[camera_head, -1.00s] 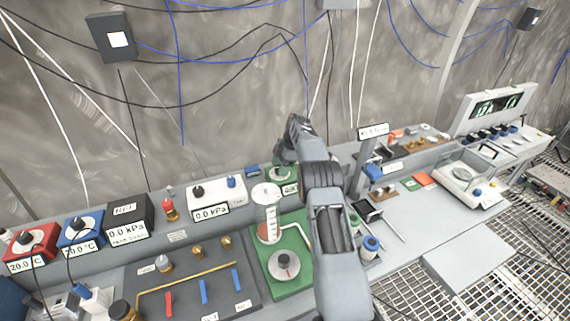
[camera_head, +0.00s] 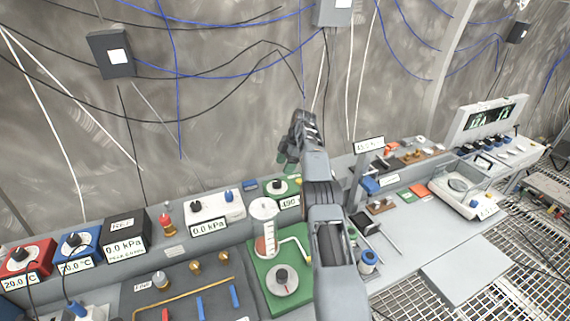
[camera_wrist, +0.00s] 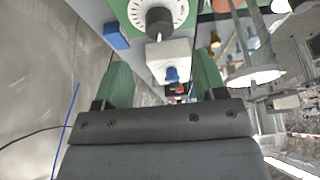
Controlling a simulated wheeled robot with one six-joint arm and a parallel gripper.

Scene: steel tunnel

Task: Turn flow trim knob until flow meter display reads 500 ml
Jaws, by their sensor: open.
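The flow trim knob is likely the small black knob (camera_head: 278,184) on a green unit on the back ledge. It also shows in the wrist view as a black knob (camera_wrist: 159,20) on a white graduated dial. The display (camera_head: 291,201) in front of it is partly covered by my arm and seems to read about 490. My gripper (camera_head: 286,161) hangs just above and behind the green unit. Its two green fingers (camera_wrist: 163,78) are spread, with nothing held between them. The knob lies beyond the fingertips, apart from them.
A white 0.0 kPa box (camera_head: 214,207) stands left of the green unit. A glass cylinder (camera_head: 267,230) and a larger dial (camera_head: 281,280) on a green base stand in front. A post with a sign (camera_head: 368,145) rises to the right. The wall behind carries loose cables.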

